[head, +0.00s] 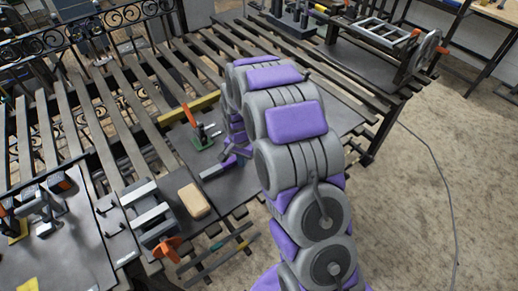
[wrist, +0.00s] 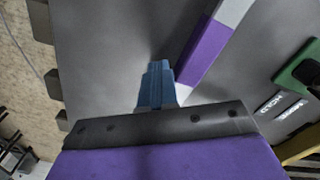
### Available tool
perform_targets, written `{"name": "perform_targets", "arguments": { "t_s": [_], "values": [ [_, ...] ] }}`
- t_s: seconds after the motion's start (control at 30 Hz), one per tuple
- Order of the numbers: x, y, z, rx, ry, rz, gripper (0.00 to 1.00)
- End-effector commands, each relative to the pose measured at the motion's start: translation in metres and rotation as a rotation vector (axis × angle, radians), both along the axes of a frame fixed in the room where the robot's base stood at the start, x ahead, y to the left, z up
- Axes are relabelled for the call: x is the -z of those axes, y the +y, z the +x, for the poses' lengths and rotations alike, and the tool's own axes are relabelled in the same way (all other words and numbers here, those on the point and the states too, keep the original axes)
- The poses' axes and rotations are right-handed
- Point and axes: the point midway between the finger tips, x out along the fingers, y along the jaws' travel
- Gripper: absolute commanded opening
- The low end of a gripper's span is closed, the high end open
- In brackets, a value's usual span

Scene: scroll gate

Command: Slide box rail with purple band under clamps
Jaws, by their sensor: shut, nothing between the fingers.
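The box rail with the purple band (wrist: 205,50) is a grey bar lying on a dark plate (wrist: 100,50). In the wrist view it runs from the top right down toward my gripper (wrist: 156,84). In the head view the rail (head: 212,172) lies beside my gripper, with its purple band toward the arm. My gripper is shut and empty, with its blue fingers close to the rail's near end; I cannot tell whether they touch. A green clamp with a red handle (head: 202,136) stands on the plate; its green body also shows in the wrist view (wrist: 302,68). Two small labelled silver pieces (wrist: 268,103) lie near it.
A tan block (head: 194,200) and a vise with an orange handle (head: 163,243) are at the front of the slatted bench (head: 100,120). A yellow bar (head: 190,108) lies behind the clamp. A scrolled iron gate (head: 90,30) stands at the back left.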

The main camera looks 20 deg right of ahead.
Motion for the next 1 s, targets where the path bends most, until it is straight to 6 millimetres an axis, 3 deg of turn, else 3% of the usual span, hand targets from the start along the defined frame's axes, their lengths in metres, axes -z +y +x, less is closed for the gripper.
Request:
{"name": "perform_targets", "arguments": {
  "t_s": [1.0],
  "values": [
    [0.000,0.005,0.017,0.001,-0.001,0.000,0.00]
  ]
}}
